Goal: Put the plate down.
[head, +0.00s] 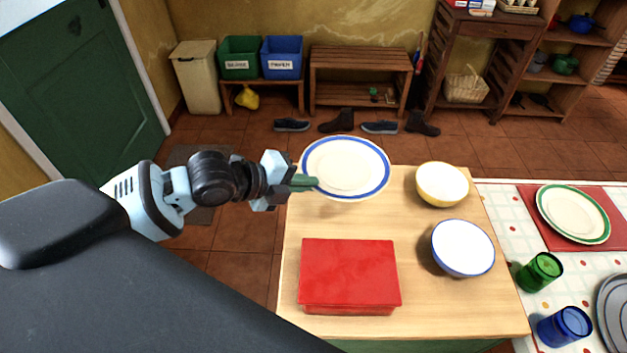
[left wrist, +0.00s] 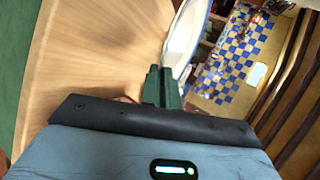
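The white plate with a blue rim (head: 345,168) is at the back left corner of the wooden counter top (head: 420,295), and its far part reaches past the counter's back edge in the picture. My left gripper (head: 312,183) comes in from the left and its green fingers are closed on the plate's near left rim. The left wrist view shows the fingers (left wrist: 160,86) together at the rim of the plate (left wrist: 186,36), with the wood surface beside them. The plate seems held above the wood; the exact gap is hard to tell. My right gripper is not in view.
A red box (head: 348,272) stands at the counter's front left. A yellow bowl (head: 441,184) and a blue-rimmed bowl (head: 463,248) stand at the right. Bare wood lies between them. A table at right holds a green-rimmed plate (head: 573,213), a green glass (head: 539,271) and a blue glass (head: 565,326).

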